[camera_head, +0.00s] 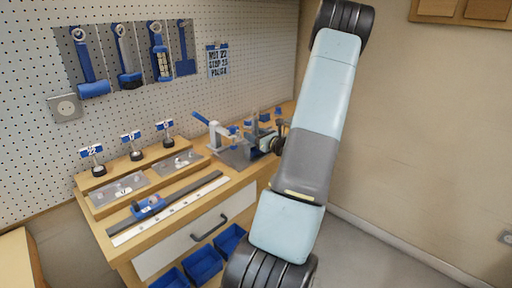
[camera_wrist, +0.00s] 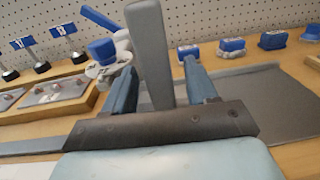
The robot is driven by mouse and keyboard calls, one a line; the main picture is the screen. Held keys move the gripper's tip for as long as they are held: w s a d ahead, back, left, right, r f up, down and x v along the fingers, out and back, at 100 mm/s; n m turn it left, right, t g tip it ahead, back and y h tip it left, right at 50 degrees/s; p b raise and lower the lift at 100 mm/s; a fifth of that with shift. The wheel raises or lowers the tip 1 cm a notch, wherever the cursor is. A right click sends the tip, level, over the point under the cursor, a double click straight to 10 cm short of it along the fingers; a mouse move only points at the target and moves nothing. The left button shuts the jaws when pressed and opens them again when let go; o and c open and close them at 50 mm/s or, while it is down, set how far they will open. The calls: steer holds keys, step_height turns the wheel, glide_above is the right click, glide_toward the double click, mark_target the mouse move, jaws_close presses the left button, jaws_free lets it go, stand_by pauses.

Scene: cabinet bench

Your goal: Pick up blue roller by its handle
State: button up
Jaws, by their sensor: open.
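What looks like the blue roller (camera_head: 95,89) hangs at the far left of the tool panel on the pegboard in the head view. Its blue handle (camera_head: 84,62) runs up to a round hanging end. The roller on the panel is not in the wrist view. My gripper (camera_wrist: 160,75) is open in the wrist view, its two blue-grey fingers spread apart. A grey upright bar (camera_wrist: 150,50) shows between the fingers; I cannot tell whether it touches them. In the head view my gripper is largely hidden by the arm, near the bench fixture, well right of the roller.
A clamp with a blue lever (camera_head: 200,117) and a grey fixture (camera_head: 240,155) stand on the bench. Several numbered stands (camera_head: 132,145), metal plates (camera_head: 122,189) and a ruler (camera_head: 170,208) lie to the left. Blue bins (camera_head: 203,265) sit below the drawer (camera_head: 185,245).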

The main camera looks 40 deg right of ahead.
steer(key=shift+c, duration=0.4)
jaws_close()
stand_by(0.4)
